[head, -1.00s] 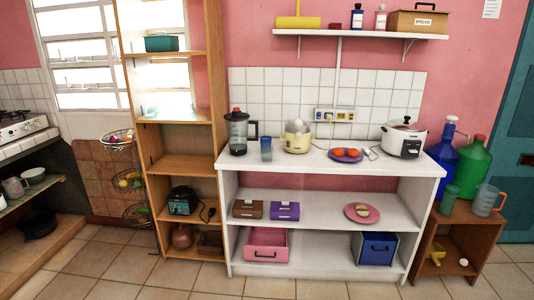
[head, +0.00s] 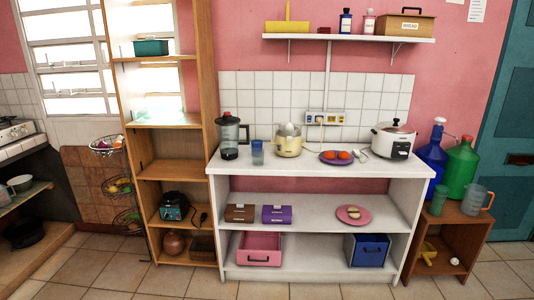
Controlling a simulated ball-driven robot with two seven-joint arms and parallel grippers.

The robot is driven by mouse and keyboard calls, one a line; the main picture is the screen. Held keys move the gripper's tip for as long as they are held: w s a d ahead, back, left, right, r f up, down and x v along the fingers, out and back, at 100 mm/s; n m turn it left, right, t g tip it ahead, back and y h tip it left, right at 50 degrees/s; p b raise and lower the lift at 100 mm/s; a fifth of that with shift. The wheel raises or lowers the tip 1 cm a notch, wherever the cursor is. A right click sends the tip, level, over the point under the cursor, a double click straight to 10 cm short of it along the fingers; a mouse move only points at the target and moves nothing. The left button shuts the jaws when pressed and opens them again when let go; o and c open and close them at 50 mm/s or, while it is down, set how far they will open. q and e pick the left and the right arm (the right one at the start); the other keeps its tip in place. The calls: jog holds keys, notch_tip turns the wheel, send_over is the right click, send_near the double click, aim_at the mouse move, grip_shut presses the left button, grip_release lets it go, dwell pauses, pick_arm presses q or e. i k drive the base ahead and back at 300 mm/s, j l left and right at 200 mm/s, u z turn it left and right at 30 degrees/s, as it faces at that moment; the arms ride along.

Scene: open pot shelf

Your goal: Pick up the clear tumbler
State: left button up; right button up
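A see-through, bluish tumbler (head: 257,152) stands upright on the left part of the white counter (head: 310,171), just right of the blender (head: 229,135). It is the only see-through tumbler I can make out on the counter. A green tumbler (head: 439,200) stands on the small wooden stand at the right, beside a see-through jug (head: 477,200) with an orange handle. Neither of my grippers shows in the head view.
A yellow juicer (head: 288,141), a purple plate (head: 336,161) with red-orange items and a white cooker (head: 394,141) share the counter. A tall wooden shelf (head: 171,170) adjoins its left end. Tiled floor (head: 120,268) in front is clear.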

aim_at(258, 157)
jog(key=i+l, duration=0.35)
jog(key=i, duration=0.2)
jog(key=i+l, duration=0.35)
jog(key=i, duration=0.2)
jog(key=i+l, duration=0.3)
jog(key=i, duration=0.25)
